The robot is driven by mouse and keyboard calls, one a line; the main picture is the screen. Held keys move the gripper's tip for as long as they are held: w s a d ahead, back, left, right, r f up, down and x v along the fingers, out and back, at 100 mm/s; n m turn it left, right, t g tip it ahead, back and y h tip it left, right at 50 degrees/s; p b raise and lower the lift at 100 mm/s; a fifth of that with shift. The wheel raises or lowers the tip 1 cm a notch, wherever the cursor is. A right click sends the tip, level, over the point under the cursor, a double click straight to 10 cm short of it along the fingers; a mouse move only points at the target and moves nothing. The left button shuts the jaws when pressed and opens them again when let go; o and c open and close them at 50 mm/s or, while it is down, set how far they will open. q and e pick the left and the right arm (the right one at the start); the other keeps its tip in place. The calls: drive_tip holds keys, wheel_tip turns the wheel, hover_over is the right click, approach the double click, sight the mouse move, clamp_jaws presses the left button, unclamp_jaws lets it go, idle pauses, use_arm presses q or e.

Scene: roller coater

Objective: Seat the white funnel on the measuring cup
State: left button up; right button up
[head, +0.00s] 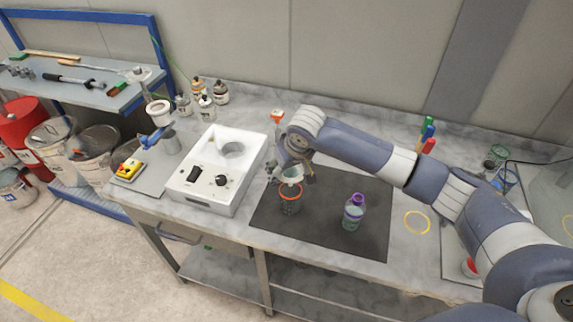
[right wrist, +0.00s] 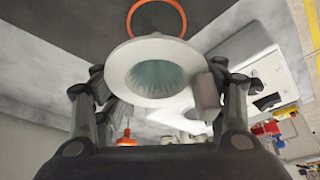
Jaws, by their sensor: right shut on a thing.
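The white funnel (head: 291,178) is held in my right gripper (head: 293,172), whose fingers close on its sides in the right wrist view (right wrist: 152,82). There the funnel (right wrist: 150,52) shows a wide pale rim and a greenish hollow. The measuring cup (head: 290,206), clear with an orange rim, stands on the dark mat below the funnel. Whether the funnel's lower end touches the cup is hidden. My left gripper is in neither view.
A white machine (head: 205,192) with a round well is to the left. A yellow ring (head: 417,222) lies right of the mat. Several bottles (head: 205,104) stand at the back left.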

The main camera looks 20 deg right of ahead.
sight(287, 185)
drive_tip(key=shift+f, duration=0.3)
drive_tip(key=shift+f+p, duration=0.3)
drive_tip(key=shift+p, duration=0.45)
idle(0.6)
drive_tip(key=shift+f, duration=0.85)
idle(0.3)
drive_tip(key=shift+f+b, duration=0.45)
drive_tip(key=shift+f, duration=0.2)
drive_tip(key=shift+s+f, duration=0.1)
drive_tip(key=shift+f, duration=0.35)
drive_tip(key=shift+s+f+b, duration=0.1)
drive_tip(key=shift+f+b, duration=0.3)
drive_tip(key=shift+f, duration=0.1)
drive_tip(key=shift+c, duration=0.4)
drive_tip(key=shift+s+d+f, duration=0.1)
drive_tip(key=shift+d+r+p, duration=0.2)
drive_tip(key=shift+r+p, duration=0.7)
drive_tip(key=shift+p, duration=0.2)
